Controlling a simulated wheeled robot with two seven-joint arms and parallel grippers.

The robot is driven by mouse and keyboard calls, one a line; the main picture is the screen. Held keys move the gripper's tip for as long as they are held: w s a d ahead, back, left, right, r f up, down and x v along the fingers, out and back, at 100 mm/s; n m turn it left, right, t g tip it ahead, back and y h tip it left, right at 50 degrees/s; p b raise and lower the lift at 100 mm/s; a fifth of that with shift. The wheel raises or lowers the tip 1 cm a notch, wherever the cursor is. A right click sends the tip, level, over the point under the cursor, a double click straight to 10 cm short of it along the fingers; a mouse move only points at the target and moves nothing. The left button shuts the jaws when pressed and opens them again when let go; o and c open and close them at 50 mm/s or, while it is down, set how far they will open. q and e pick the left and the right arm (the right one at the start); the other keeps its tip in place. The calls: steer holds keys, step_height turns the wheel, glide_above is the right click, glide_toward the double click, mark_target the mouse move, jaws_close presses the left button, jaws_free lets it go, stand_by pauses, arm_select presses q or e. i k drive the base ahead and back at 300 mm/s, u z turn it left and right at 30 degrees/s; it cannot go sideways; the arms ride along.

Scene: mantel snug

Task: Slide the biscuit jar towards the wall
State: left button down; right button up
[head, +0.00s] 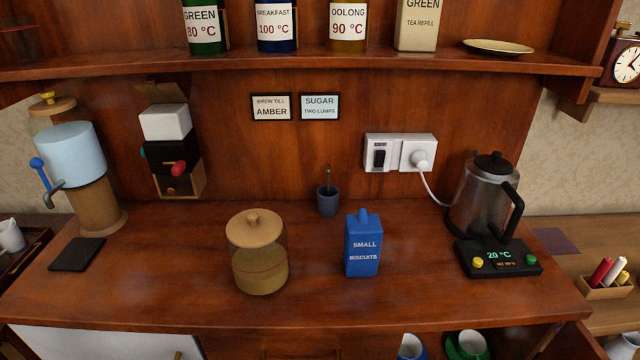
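A blue container labelled "SMALL BISCUITS" (362,248) stands upright on the wooden counter (190,290), right of the middle. It has a small blue knob on top. To its left stands a round clear jar with a wooden lid (256,262), partly filled with something tan. Both stand toward the counter's front half, apart from each other and from the wooden back wall (270,165). I cannot tell for sure which one the task calls the biscuit jar. Neither of my grippers is in view.
A dark blue cup (327,199) stands near the wall between the two containers. A kettle (484,200) on its base is at the right, its cord running to a socket (400,153). A water dispenser (75,160) stands left. The shelf (300,64) overhangs the back.

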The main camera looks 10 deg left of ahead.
mark_target(263, 272)
steer(key=z, duration=2.6)
steer(key=k, duration=1.45)
steer(key=u, duration=1.9)
